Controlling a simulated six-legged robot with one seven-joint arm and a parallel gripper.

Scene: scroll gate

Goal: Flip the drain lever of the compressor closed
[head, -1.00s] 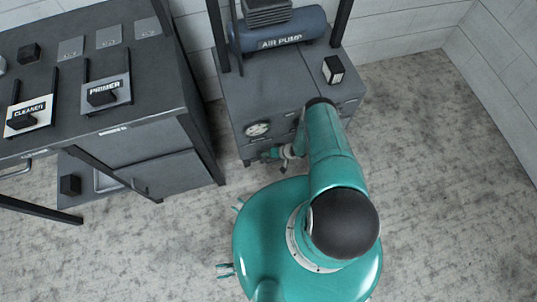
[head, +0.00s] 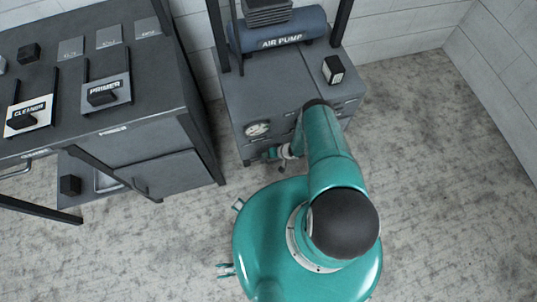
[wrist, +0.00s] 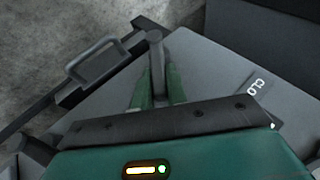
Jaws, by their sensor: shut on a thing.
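The compressor is a grey cabinet (head: 268,88) with a blue tank marked AIR PUMP (head: 282,41) on top. My gripper (head: 270,154) is low at the cabinet's front, below the round gauge. In the wrist view my gripper (wrist: 158,92) has its two green fingers on either side of a grey lever (wrist: 155,62), shut on it. The lever's rounded end sticks out past the fingertips, and its lower part is hidden by my gripper. A label reading CLO (wrist: 258,87) is on the grey panel to the right of the lever, apart from it.
A round gauge (head: 257,129) is on the cabinet front. A small black and white box (head: 333,69) stands on its top. A dark bench (head: 150,90) with PRIMER and CLEANER holders is at left. A bar handle (wrist: 92,60) shows left of the lever. Floor at right is clear.

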